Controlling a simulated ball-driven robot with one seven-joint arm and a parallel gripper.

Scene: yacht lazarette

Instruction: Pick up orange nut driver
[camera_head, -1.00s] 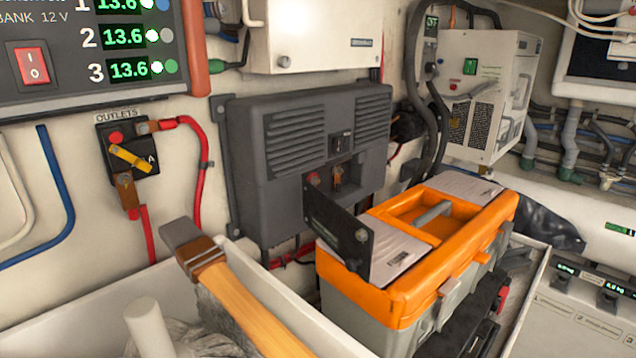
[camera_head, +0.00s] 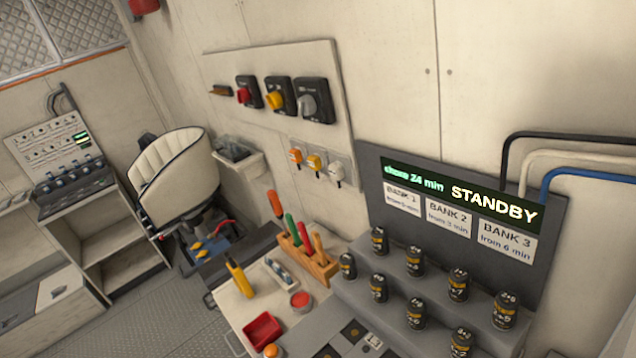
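A small wooden rack (camera_head: 318,267) stands on a light worktop and holds several upright handled tools. An orange-red handle (camera_head: 276,204) rises highest at its left end; its colour fits the orange nut driver, but its tip is hidden. To its right in the rack are a green handle (camera_head: 292,229), a red handle (camera_head: 304,238) and a partly overlapped orange handle. I cannot tell which orange handle is the nut driver. My gripper is not in view.
A yellow tool (camera_head: 239,278), a red tray (camera_head: 262,331) and a red round tin (camera_head: 301,302) are on the worktop. Stepped shelves of dark cans (camera_head: 415,262) stand right of the rack. A padded seat (camera_head: 176,175) is behind left. Bare floor (camera_head: 150,315) shows at lower left.

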